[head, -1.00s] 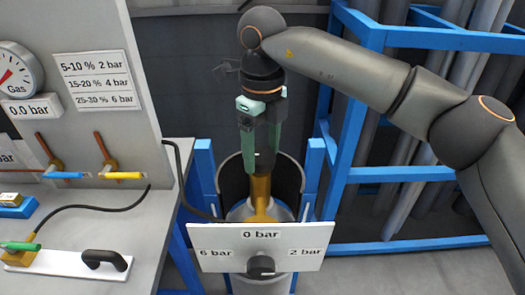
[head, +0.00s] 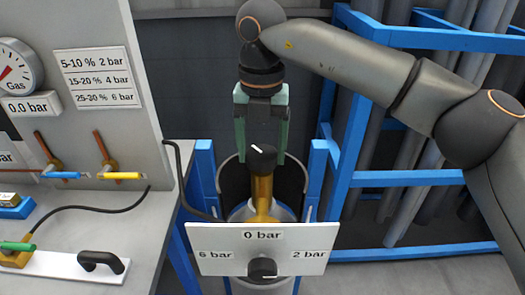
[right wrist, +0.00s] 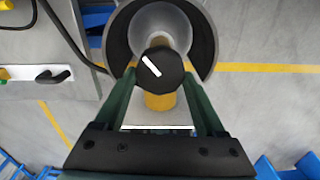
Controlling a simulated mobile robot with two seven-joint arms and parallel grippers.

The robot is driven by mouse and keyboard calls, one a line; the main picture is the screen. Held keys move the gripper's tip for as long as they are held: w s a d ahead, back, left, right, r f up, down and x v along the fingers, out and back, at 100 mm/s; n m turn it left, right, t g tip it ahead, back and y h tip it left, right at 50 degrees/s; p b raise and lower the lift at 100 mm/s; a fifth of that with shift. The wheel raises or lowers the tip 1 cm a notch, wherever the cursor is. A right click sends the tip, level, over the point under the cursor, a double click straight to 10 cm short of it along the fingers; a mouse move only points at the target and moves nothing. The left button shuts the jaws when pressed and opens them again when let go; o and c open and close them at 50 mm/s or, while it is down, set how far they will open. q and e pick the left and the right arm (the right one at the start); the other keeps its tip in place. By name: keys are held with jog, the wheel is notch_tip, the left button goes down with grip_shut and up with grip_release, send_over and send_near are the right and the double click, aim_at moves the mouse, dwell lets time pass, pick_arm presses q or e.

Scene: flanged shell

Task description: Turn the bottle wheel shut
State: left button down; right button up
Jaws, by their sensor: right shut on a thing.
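The bottle wheel is a black knob (head: 263,158) with a white line, on top of the brass valve (head: 262,195) of the gas bottle. The line slants from upper left to lower right in the head view. My right gripper (head: 261,153) points down from above, its green fingers on either side of the wheel. In the right wrist view the wheel (right wrist: 160,70) sits between the fingertips of the gripper (right wrist: 159,79), which is shut on it. My left gripper is not in view.
A white pressure plate (head: 213,240) with a black knob (head: 262,270) stands in front of the bottle. Blue frame posts (head: 206,170) flank it. A bench (head: 120,215) with a gas gauge (head: 14,70) and taps is at left, a blue rack with grey pipes at right.

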aim_at(259, 155)
jog(key=m+b, duration=0.1)
jog(key=m, duration=0.2)
jog(key=shift+a+m, duration=0.1)
jog(key=shift+m, duration=0.3)
jog(key=m, duration=0.3)
jog(key=shift+w+m+b, duration=0.1)
jog(key=shift+m+b, duration=0.2)
jog(key=shift+b, duration=0.05)
jog(key=shift+a+m, duration=0.1)
jog(key=shift+m, duration=0.3)
jog(key=o, duration=1.3)
jog(key=shift+r+p, duration=1.05)
jog(key=shift+r, duration=5.25)
